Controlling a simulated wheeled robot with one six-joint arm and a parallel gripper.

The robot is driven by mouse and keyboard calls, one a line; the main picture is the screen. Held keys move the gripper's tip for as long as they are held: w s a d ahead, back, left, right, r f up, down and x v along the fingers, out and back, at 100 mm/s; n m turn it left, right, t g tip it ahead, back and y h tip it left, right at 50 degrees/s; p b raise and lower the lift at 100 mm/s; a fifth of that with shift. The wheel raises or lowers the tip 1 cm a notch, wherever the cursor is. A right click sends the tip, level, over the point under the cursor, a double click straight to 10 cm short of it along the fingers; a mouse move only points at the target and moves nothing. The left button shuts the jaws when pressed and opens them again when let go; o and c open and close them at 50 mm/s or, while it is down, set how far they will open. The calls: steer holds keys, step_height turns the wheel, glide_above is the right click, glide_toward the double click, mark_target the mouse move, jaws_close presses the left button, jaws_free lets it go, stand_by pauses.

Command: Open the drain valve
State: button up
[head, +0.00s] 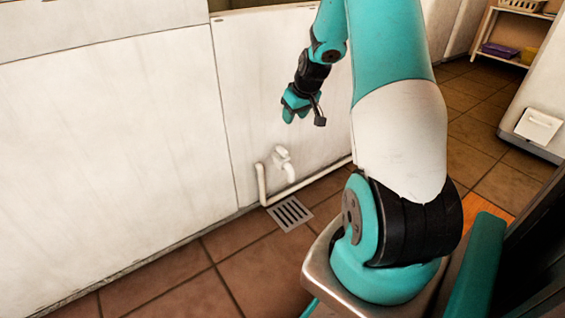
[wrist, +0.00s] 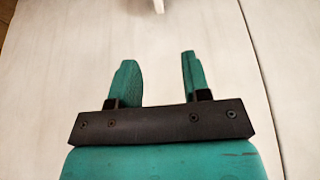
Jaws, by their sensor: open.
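The drain valve (head: 282,155) is a white fitting with a small handle, low on the white panel in the head view. It sits above a short white elbow pipe end. My gripper (head: 296,116) is above the valve and apart from it, pointing down. In the wrist view my gripper (wrist: 157,78) has its two teal fingers spread with nothing between them.
A white pipe (head: 262,185) runs down and along the wall base. A floor grate (head: 290,213) lies in the brown tiles below the valve. White panels (head: 110,130) stand to the left. A shelf (head: 510,40) and a white cabinet (head: 540,90) stand at right.

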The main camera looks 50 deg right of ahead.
mark_target(282, 149)
steer(key=b+x, duration=0.9)
steer(key=x, duration=0.8)
steer(key=shift+w+d+f, duration=0.15)
steer(key=shift+d+f, duration=0.05)
steer(key=shift+f, duration=0.1)
jaws_close()
